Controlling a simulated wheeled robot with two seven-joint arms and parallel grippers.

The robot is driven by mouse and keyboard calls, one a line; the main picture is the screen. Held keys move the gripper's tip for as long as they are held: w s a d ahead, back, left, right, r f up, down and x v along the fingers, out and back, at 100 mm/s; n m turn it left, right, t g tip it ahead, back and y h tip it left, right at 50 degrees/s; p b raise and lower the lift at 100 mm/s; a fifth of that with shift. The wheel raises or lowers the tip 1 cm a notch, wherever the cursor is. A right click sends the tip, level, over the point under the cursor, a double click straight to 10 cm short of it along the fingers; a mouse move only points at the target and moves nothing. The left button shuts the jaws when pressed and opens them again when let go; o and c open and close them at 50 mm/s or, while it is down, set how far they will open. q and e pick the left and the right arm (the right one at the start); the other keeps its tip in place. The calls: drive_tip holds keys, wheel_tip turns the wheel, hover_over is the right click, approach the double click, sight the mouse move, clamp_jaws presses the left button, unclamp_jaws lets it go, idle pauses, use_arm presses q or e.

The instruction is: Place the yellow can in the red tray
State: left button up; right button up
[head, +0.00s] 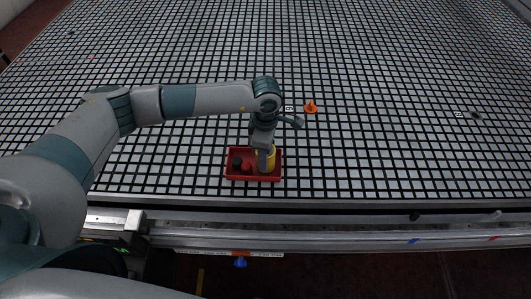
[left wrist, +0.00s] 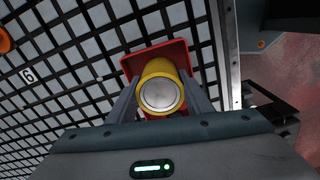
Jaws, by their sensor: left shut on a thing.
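The yellow can (head: 271,158) is upright in or just over the right part of the red tray (head: 240,177), near the table's front edge. I cannot tell whether it touches the tray floor. My left gripper (head: 265,160) reaches down from above and is shut on the can. In the left wrist view the can (left wrist: 160,92) shows its silver top between the two fingers of my left gripper (left wrist: 160,100), with the red tray (left wrist: 134,62) behind it. My right gripper is not in view.
An orange cone-like piece (head: 310,107) stands on the grid table (head: 380,120) behind the tray. The grid right of the tray is clear. A metal rail (head: 330,233) runs along the front edge.

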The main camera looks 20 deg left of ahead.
use_arm(q)
drive_tip(key=shift+f, duration=0.15)
drive_tip(key=o, duration=1.2)
drive_tip(key=shift+r, duration=0.4)
wheel_tip(320, 180, up, 10)
drive_tip(key=b, duration=0.4)
drive_tip(key=shift+r, duration=0.8)
